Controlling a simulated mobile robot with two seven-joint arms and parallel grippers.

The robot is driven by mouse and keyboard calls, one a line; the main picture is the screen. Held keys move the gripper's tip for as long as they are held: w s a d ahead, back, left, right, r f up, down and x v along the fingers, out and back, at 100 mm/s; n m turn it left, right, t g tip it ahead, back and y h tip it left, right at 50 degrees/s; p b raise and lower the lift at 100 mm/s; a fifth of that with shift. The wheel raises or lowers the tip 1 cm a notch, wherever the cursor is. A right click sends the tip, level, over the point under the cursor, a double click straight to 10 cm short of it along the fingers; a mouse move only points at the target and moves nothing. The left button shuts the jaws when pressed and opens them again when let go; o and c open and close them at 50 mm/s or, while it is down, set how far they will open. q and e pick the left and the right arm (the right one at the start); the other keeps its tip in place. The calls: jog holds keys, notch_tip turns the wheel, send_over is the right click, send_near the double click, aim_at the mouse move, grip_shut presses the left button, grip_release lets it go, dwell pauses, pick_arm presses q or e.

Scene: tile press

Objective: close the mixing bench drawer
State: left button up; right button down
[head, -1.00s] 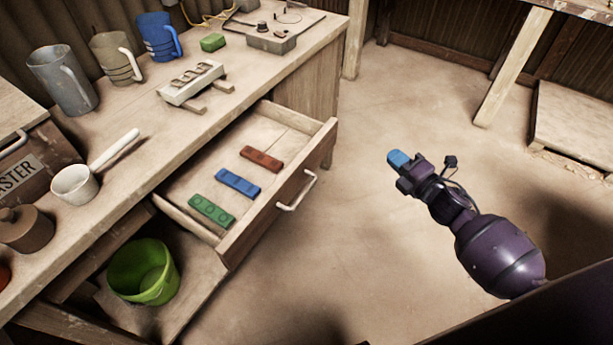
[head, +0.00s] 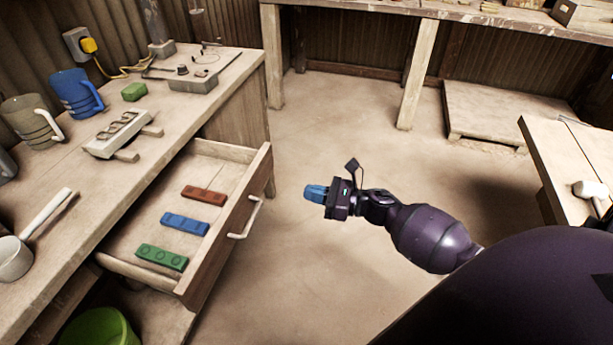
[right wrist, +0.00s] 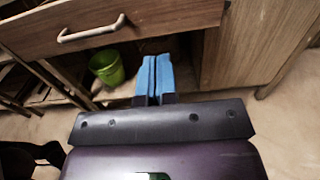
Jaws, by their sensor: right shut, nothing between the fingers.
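The mixing bench drawer (head: 222,238) is pulled out from the bench. Inside lie a red block (head: 203,195), a blue block (head: 185,223) and a green block (head: 162,257). Its pale handle (head: 246,218) is on the front panel. My right gripper (head: 308,192) has blue fingertips, is shut and empty, and is apart from the drawer front, to the right of the handle. In the right wrist view, the fingers (right wrist: 154,78) point towards the bench, with the drawer front (right wrist: 150,22) and handle (right wrist: 92,29) above and to the left. My left gripper is not in view.
On the bench top (head: 60,172) are a blue jug (head: 75,93), a tan jug (head: 27,120), a white ladle (head: 16,256) and a green sponge-like block (head: 134,91). A green bucket (head: 100,330) stands below. Open floor (head: 330,130) lies right of the drawer.

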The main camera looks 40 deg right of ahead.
aim_at(259, 182)
jog(key=x, duration=1)
jog(key=shift+x, duration=0.8)
jog(key=shift+a, duration=0.1)
